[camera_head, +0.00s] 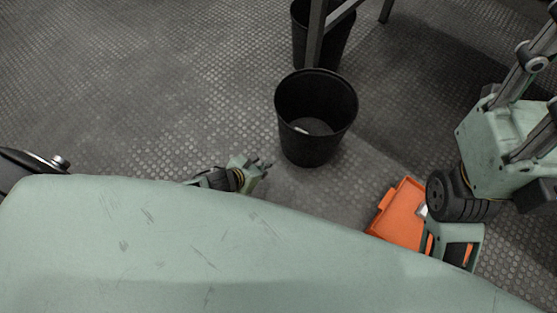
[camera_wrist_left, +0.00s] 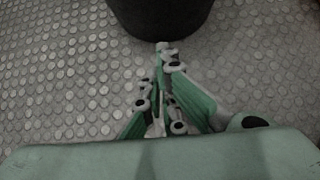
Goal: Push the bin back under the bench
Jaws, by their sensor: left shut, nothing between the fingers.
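A black round bin (camera_head: 308,152) stands upright on the floor in the middle of the head view, open at the top, with a small pale item inside. My left gripper (camera_head: 267,166) is low, just to the left of and in front of this bin. In the left wrist view the bin's dark wall (camera_wrist_left: 165,16) is straight ahead of the closed fingertips (camera_wrist_left: 165,50); whether they touch it I cannot tell. The left gripper is shut and empty. The bench (camera_head: 316,35) shows only as dark legs and a rail at the top.
A second black bin (camera_head: 338,48) stands behind the first, partly behind a bench leg. An orange tray or case (camera_head: 401,212) lies on the floor at the right, partly covered. The studded floor (camera_head: 150,85) at the left is clear.

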